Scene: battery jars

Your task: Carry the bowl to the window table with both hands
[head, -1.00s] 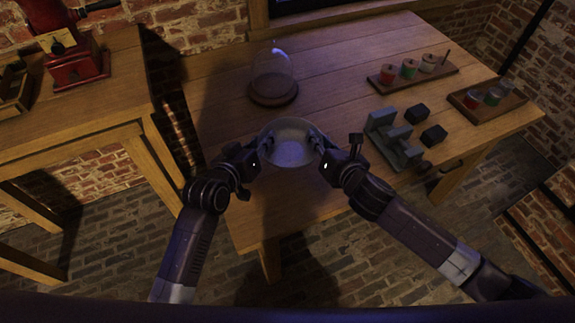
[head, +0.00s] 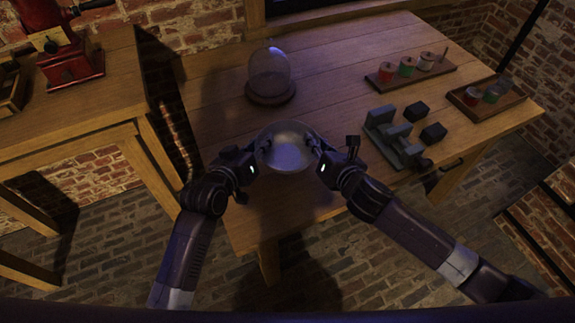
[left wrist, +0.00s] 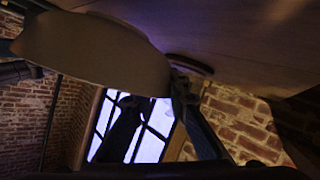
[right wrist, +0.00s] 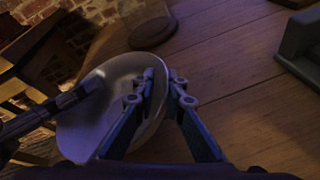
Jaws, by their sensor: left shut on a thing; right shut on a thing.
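The bowl (head: 286,148) is pale and round, near the front edge of the wooden table (head: 222,107) in the head view. My left gripper (head: 262,149) is shut on its left rim and my right gripper (head: 315,147) on its right rim. In the right wrist view the right gripper's fingers (right wrist: 160,90) pinch the rim of the bowl (right wrist: 90,130). In the left wrist view the bowl's pale side (left wrist: 90,45) fills the upper left, and a window (left wrist: 150,125) shows below. I cannot tell whether the bowl touches the tabletop.
A glass dome (head: 269,78) on a dark base stands behind the bowl. A grey-green stand (head: 392,138), dark blocks (head: 433,133) and two trays of jars (head: 410,75) (head: 487,97) lie to the right. A side table (head: 100,100) with a red grinder (head: 70,60) stands at left.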

